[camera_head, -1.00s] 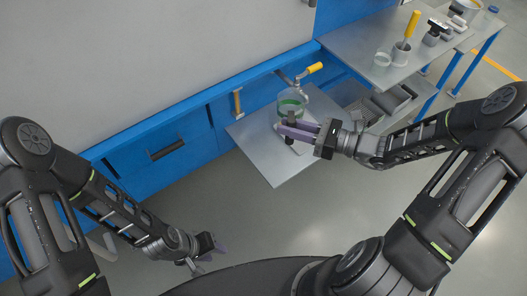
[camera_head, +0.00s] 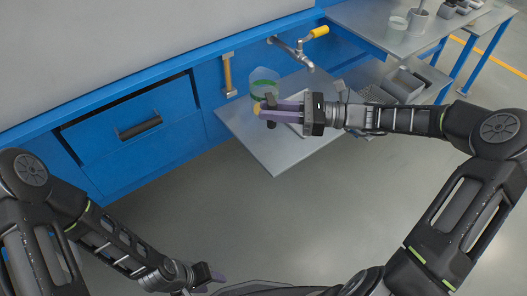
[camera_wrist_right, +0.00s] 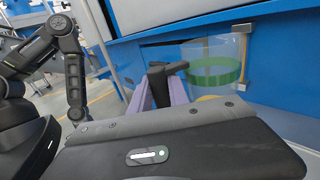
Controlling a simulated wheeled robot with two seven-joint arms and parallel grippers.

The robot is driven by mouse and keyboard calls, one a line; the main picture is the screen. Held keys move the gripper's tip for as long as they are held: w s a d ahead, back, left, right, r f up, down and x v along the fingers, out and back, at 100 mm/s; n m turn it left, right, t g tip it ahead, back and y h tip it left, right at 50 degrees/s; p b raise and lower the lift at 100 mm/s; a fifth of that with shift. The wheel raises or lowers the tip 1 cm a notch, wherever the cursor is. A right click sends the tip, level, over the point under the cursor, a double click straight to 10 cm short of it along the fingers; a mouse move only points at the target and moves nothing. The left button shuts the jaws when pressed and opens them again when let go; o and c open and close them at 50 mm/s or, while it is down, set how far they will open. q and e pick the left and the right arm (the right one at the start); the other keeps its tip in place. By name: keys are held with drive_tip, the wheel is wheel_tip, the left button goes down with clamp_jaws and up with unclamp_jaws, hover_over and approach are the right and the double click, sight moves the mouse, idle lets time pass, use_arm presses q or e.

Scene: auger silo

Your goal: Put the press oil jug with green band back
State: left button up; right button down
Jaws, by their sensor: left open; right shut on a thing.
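The press oil jug, clear with a green band (camera_head: 264,84), is in front of the blue cabinet, left of the tap spout in the head view. Its clear wall, green band and black handle (camera_wrist_right: 160,82) also show in the right wrist view, with something yellow low in it. My right gripper (camera_head: 268,108) has its purple fingers shut on the jug's handle. The jug looks upright, above the back left of the grey shelf plate (camera_head: 275,152); I cannot tell the gap. My left gripper (camera_head: 212,278) is open and empty, low over the floor.
A tap with a yellow handle (camera_head: 319,32) sticks out of the blue cabinet right of the jug. A yellowish upright handle (camera_head: 227,75) and a drawer with a black handle (camera_head: 139,129) are to the left. A grey table (camera_head: 385,30) stands at the right, with grey bins (camera_head: 405,84) below.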

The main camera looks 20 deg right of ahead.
drive_tip(key=shift+w+f+b, duration=0.15)
drive_tip(key=shift+f+b, duration=0.15)
drive_tip(key=shift+f, duration=0.1)
use_arm(q)
drive_tip(key=shift+f, duration=0.8)
use_arm(e)
drive_tip(key=shift+r, duration=0.1)
use_arm(q)
drive_tip(key=shift+w+a+f+b, duration=0.1)
drive_tip(key=shift+f+b, duration=0.4)
drive_tip(key=shift+w+a+f+b, duration=0.1)
drive_tip(key=shift+f+b, duration=0.35)
drive_tip(key=shift+f, duration=0.05)
use_arm(e)
wheel_tip(320, 180, down, 6)
drive_tip(key=shift+f, duration=0.2)
wheel_tip(320, 180, down, 4)
drive_tip(key=shift+r+b, duration=0.15)
drive_tip(key=shift+b, duration=0.55)
use_arm(q)
drive_tip(key=shift+w+a+f, duration=0.2)
drive_tip(key=shift+f, duration=0.45)
